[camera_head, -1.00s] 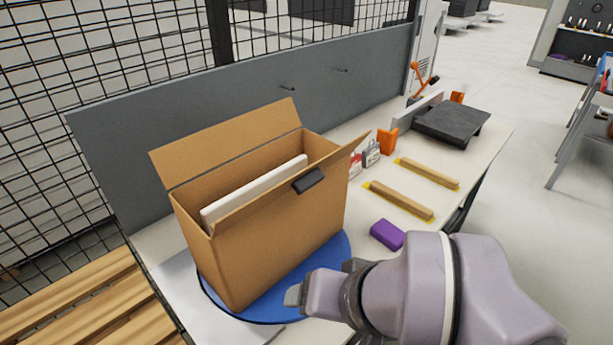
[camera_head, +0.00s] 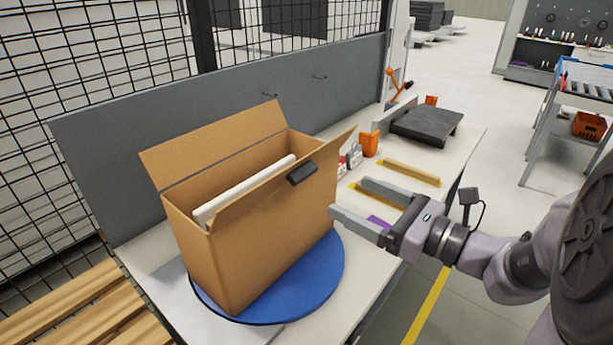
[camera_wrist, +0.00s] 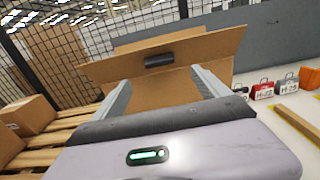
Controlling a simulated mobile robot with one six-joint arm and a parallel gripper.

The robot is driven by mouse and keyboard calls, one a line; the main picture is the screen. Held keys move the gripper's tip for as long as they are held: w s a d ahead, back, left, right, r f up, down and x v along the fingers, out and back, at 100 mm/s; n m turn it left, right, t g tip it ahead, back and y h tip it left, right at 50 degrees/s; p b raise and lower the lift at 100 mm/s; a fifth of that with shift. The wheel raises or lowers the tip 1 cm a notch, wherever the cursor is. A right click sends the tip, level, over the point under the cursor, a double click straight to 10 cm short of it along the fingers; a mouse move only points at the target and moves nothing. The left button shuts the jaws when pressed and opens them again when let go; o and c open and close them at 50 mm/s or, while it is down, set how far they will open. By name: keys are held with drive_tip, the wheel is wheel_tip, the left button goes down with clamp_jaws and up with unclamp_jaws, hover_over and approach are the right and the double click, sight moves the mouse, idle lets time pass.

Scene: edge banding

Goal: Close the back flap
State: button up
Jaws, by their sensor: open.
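The cardboard box (camera_head: 255,240) stands open-topped on a blue turntable (camera_head: 325,275). Its back flap (camera_head: 215,145) stands up and leans outward along the far side, by the grey panel. A near flap (camera_head: 255,190) also stands up, tilted outward, with a black block (camera_head: 301,173) on it. A white board (camera_head: 245,188) is inside the box. My gripper (camera_head: 352,197) is open and empty, to the right of the box and apart from it. In the wrist view, the near flap (camera_wrist: 205,48) and black block (camera_wrist: 173,60) show beyond my fingers (camera_wrist: 160,78), with the back flap (camera_wrist: 150,40) partly hidden behind.
A grey panel (camera_head: 80,150) and mesh fence stand behind the table. Yellow-edged strips (camera_head: 410,172), an orange holder (camera_head: 369,143), a purple block (camera_head: 380,222) and a dark plate (camera_head: 428,124) lie right of the box. A wooden pallet (camera_head: 80,310) is at lower left.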

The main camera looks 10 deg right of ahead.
sight(309, 175)
drive_tip(key=b+x, duration=0.1)
drive_tip(key=x, duration=0.9)
drive_tip(key=shift+w+a, duration=0.15)
drive_tip(key=shift+a, duration=0.05)
clamp_jaws()
drive_tip(key=shift+r, duration=0.1)
